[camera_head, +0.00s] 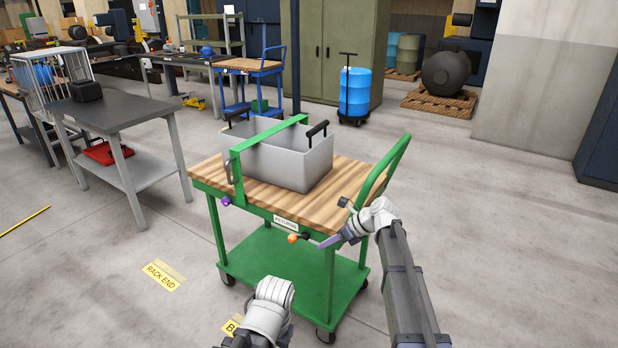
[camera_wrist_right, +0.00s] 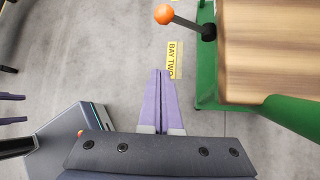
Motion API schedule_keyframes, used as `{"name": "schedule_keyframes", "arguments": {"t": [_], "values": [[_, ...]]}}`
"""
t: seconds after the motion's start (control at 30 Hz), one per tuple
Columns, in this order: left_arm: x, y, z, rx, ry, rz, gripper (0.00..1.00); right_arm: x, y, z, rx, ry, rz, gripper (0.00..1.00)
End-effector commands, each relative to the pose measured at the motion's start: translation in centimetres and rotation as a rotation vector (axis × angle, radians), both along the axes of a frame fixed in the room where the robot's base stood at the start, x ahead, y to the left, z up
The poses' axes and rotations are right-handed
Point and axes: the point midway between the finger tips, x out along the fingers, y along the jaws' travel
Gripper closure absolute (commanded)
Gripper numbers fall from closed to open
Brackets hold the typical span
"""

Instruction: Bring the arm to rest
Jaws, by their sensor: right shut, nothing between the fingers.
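My right arm reaches in from the lower right in the head view. Its gripper (camera_head: 326,243) is beside the near right corner of the green cart (camera_head: 262,253). In the right wrist view the purple fingers (camera_wrist_right: 160,73) are together with nothing between them. An orange knob on a lever (camera_wrist_right: 164,14) is ahead of the fingers, apart from them; it also shows in the head view (camera_head: 292,238). My left arm is at the bottom of the head view, its fingers out of frame. Two purple fingers of my left gripper (camera_wrist_right: 12,109) show apart at the right wrist view's left edge.
A grey bin (camera_head: 292,165) stands on the cart's wooden top under a green bar (camera_head: 262,134). The cart's push handle (camera_head: 390,160) rises close to my right arm. A grey table (camera_head: 125,110) stands left. The floor at right is clear.

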Motion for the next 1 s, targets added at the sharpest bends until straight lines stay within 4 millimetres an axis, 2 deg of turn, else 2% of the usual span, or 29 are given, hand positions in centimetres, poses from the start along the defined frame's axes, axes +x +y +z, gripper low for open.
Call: {"name": "schedule_keyframes", "arguments": {"t": [0.07, 0.17, 0.3, 0.43, 0.6, 0.7, 1.0], "values": [[0.0, 0.0, 0.0, 0.000, 0.000, 0.000, 0.50, -1.4, 0.8, -0.4, -0.038, -0.030, 0.063, 1.00], [0.0, 0.0, 0.0, 0.000, 0.000, 0.000, 0.50, -4.5, 2.6, -1.4, -0.144, -0.116, 0.245, 1.00], [0.0, 0.0, 0.0, 0.000, 0.000, 0.000, 0.50, -10.7, 4.9, -3.3, -0.338, -0.280, 0.642, 1.00], [0.0, 0.0, 0.0, 0.000, 0.000, 0.000, 0.50, -16.1, 6.0, -4.7, -0.488, -0.419, 1.047, 1.00], [0.0, 0.0, 0.0, 0.000, 0.000, 0.000, 0.50, -22.6, 6.1, -5.9, -0.613, -0.560, 1.581, 1.00], [0.0, 0.0, 0.0, 0.000, 0.000, 0.000, 0.50, -25.3, 5.6, -6.2, -0.645, -0.612, 1.844, 1.00], [0.0, 0.0, 0.0, 0.000, 0.000, 0.000, 0.50, -31.2, 4.0, -6.2, -0.633, -0.686, 2.451, 1.00]]}}
